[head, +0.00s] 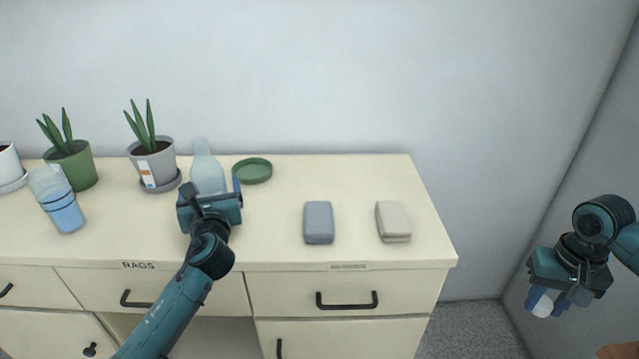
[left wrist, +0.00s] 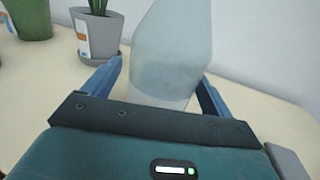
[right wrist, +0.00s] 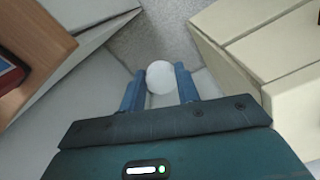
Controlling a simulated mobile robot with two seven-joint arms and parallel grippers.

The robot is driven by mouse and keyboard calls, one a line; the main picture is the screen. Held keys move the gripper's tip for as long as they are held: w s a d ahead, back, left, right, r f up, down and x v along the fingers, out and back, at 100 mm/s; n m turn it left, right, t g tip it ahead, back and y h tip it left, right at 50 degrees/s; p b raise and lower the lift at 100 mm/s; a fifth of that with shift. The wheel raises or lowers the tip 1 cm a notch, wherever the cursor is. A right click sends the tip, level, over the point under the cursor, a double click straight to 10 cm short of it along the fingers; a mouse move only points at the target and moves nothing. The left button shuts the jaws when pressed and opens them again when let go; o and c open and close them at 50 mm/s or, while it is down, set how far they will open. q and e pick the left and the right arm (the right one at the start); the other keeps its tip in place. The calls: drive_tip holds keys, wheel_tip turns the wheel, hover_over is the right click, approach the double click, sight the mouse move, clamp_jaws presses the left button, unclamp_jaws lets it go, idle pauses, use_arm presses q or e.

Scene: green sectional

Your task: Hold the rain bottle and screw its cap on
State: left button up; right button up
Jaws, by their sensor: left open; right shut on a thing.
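The rain bottle (head: 207,170), pale and translucent, stands upright on the cream cabinet top. My left gripper (head: 212,196) is in front of it. In the left wrist view the bottle (left wrist: 172,55) is between the open fingers of my left gripper (left wrist: 160,88), with a gap on both sides. The bottle's top is cut off in that view. My right gripper (head: 547,300) is away to the right, off the cabinet, shut on a round white cap (head: 542,306). The cap also shows between the fingertips in the right wrist view (right wrist: 161,77).
A grey potted plant (head: 153,160) stands left of the bottle, and a green saucer (head: 252,170) lies right of it. Grey (head: 318,222) and beige (head: 393,221) blocks lie to the right. The cabinet's right end is clear.

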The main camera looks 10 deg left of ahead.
use_arm(q)
drive_tip(key=shift+x, duration=0.9)
drive_tip(key=shift+d, duration=0.1)
drive_tip(key=c, duration=1.2)
